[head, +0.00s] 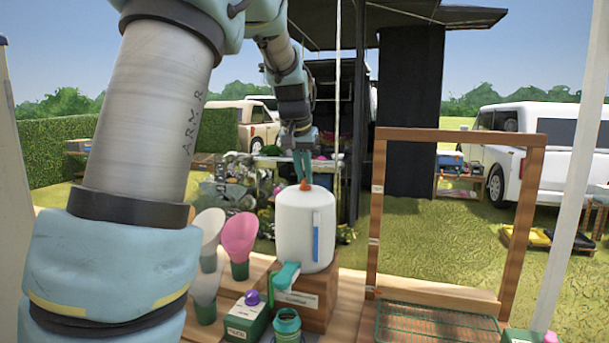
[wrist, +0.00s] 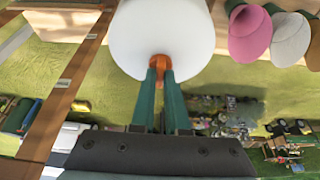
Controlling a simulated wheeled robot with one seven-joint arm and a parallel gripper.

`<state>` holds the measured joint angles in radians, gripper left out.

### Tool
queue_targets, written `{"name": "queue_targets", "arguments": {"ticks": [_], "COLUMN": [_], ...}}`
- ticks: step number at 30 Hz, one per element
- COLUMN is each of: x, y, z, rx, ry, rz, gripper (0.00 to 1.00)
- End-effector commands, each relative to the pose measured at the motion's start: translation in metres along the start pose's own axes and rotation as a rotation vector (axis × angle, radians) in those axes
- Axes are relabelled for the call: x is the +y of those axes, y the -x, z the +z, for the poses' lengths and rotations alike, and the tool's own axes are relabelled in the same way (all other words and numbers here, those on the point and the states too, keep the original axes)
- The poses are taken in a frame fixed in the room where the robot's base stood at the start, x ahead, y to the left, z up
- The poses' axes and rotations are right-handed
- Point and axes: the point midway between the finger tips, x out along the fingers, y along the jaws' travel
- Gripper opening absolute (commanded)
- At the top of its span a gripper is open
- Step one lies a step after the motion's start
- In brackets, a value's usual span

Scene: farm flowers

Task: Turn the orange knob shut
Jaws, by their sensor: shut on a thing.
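The orange knob (head: 305,186) sits on top of a white rounded tank (head: 302,225) with a blue strip on its side. The tank stands on a wooden box (head: 318,298). My gripper (head: 303,172) reaches down from above, and its teal fingers are shut on the knob. In the wrist view, the fingertips (wrist: 161,72) close on both sides of the knob (wrist: 160,62), partly covering it. The white tank top (wrist: 165,30) lies just beyond them. How far the knob is turned cannot be told.
Pink and white scoops (head: 239,240) stand left of the tank. A green tap (head: 285,277), a green jar (head: 287,325) and a green box (head: 246,315) are in front. A wooden frame (head: 450,135) with a wire rack (head: 435,325) stands to the right.

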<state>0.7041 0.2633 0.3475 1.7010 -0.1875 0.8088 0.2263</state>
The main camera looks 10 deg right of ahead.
Motion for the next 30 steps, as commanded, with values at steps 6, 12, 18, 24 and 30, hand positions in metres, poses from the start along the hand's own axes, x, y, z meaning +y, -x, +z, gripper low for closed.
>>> {"name": "queue_targets", "arguments": {"ticks": [6,12,18,24,30], "x": [-0.0015,-0.0031,-0.0047,-0.005,-0.0058], "y": [-0.0013,-0.0023,-0.0023,-0.0019,-0.0014], "z": [0.0005,0.0002,-0.0003,-0.0014,-0.0026], "rx": [0.0,0.002,0.002,0.002,0.002], "ry": [-0.058,-0.181,-0.351,-0.528,-0.704], "rz": [0.025,0.077,0.147,0.221,0.294], "gripper": [0.0,0.0,0.0,0.0,0.0]}}
